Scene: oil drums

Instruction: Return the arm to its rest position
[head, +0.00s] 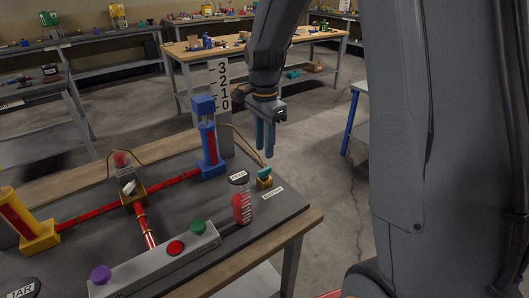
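My gripper (265,150) hangs with its blue fingers pointing down, above the back right part of the near table (290,214). The fingers appear close together, seen partly edge-on, and I cannot make out the gap between them. Nothing shows held between them. My grey arm comes down from the top of the view. A large grey link of mine fills the right side and hides what is behind it.
The near table bears a blue column (209,145), a number scale (221,90), red pipes, a yellow column (25,220), a red-filled jar (241,200) and a grey button panel (160,262). A wooden workbench (190,52) stands behind. Bare floor (315,120) lies right of the gripper.

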